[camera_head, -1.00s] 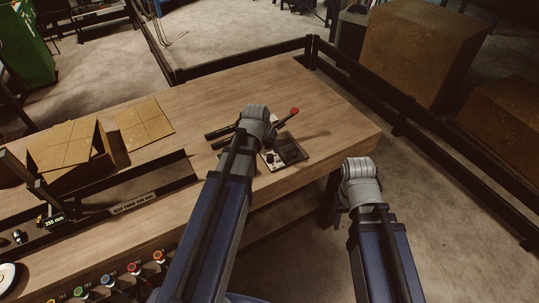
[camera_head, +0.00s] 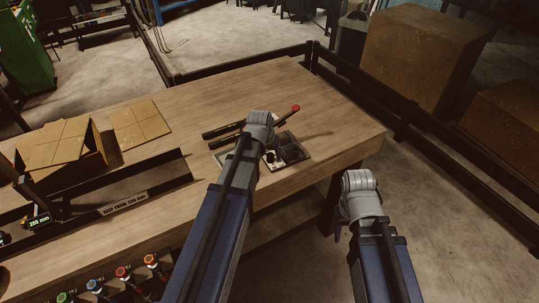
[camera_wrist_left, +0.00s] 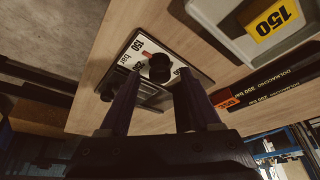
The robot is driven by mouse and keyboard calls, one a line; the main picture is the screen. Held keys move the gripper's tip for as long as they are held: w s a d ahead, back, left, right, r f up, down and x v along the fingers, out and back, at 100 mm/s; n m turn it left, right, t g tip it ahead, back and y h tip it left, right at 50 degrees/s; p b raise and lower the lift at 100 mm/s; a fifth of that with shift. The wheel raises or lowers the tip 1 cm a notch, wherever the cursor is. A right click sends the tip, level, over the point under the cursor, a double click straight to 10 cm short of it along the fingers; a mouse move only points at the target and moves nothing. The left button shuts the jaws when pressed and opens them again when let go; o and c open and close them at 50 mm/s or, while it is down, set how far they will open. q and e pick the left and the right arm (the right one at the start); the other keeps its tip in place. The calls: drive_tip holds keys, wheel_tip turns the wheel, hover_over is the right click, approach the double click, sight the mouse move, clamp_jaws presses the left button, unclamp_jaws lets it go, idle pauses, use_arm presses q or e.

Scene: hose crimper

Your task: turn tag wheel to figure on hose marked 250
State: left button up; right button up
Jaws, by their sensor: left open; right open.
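The tag wheel's plate (camera_wrist_left: 190,50), white and black with printed figures, lies on the bench in the left wrist view. A black knob (camera_wrist_left: 160,68) and a small red mark sit on it, and "150" is readable at its edge. My left gripper (camera_wrist_left: 158,80) is open, its fingertips on either side of the knob; whether they touch it is unclear. In the head view my left arm partly hides the plate (camera_head: 292,150). Dark hoses (camera_wrist_left: 270,95) with printed bar labels lie beside it, only partly readable. My right gripper (camera_head: 341,230) hangs off the bench's right side.
A cardboard box (camera_head: 60,150) and a dark rack (camera_head: 165,175) stand on the left. The bench's back middle is clear.

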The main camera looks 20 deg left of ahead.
use_arm(q)
clamp_jaws()
idle(0.3)
idle(0.4)
drive_tip(key=n, duration=0.2)
drive_tip(key=n+y, duration=0.1)
drive_tip(key=n, duration=0.1)
drive_tip(key=n+y, duration=0.1)
drive_tip(key=shift+w+d+n+g, duration=0.15)
drive_tip(key=shift+d+n+g, duration=0.15)
drive_tip(key=shift+n+g, duration=0.1)
drive_tip(key=n+y, duration=0.1)
drive_tip(key=n, duration=0.1)
drive_tip(key=n+g, duration=0.1)
drive_tip(key=n, duration=0.2)
drive_tip(key=shift+w+d+n+y, duration=0.1)
drive_tip(key=shift+n+y, duration=0.2)
drive_tip(key=shift+y, duration=0.1)
drive_tip(key=shift+n+g, duration=0.3)
drive_tip(key=shift+g, duration=0.1)
unclamp_jaws()
drive_tip(key=shift+r, duration=0.15)
